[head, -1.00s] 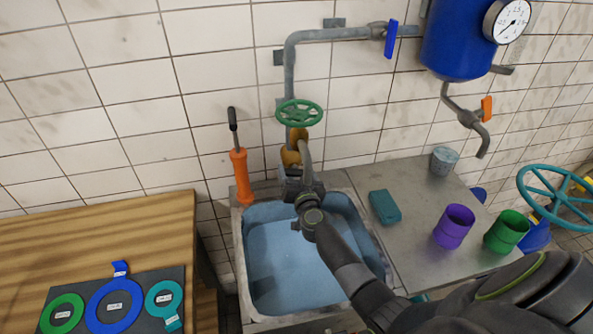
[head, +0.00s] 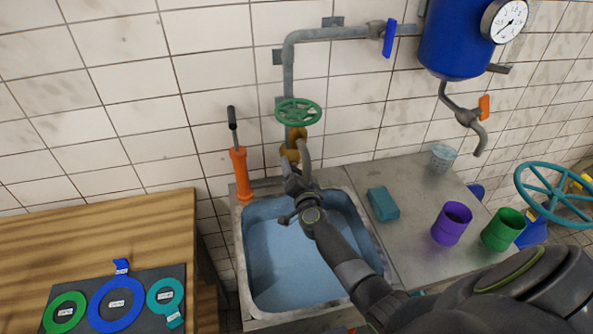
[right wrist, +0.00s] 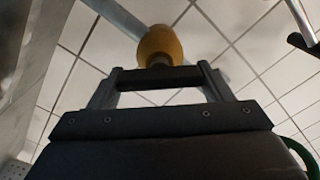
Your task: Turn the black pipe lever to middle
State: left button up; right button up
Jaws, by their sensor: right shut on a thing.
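My right gripper (head: 291,176) is over the back edge of the sink, just below the yellow pipe part (head: 290,154). In the right wrist view a dark bar, which looks like the black lever (right wrist: 160,78), lies across between the two fingers of the right gripper (right wrist: 158,88), and the jaws are shut on it. The yellow part (right wrist: 158,45) is right behind the bar. In the head view the lever is hidden by my gripper and wrist. My left gripper is not in view.
A green handwheel (head: 298,112) is above the yellow part. The sink (head: 285,270) holds bluish water. A teal block (head: 383,203), a purple cup (head: 452,223) and a green cup (head: 503,229) stand on the right counter.

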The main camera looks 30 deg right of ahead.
jog(key=o, duration=1)
jog(key=v, duration=1.7)
jog(key=shift+s+p, duration=0.25)
jog(key=shift+p, duration=0.15)
jog(key=shift+f, duration=0.1)
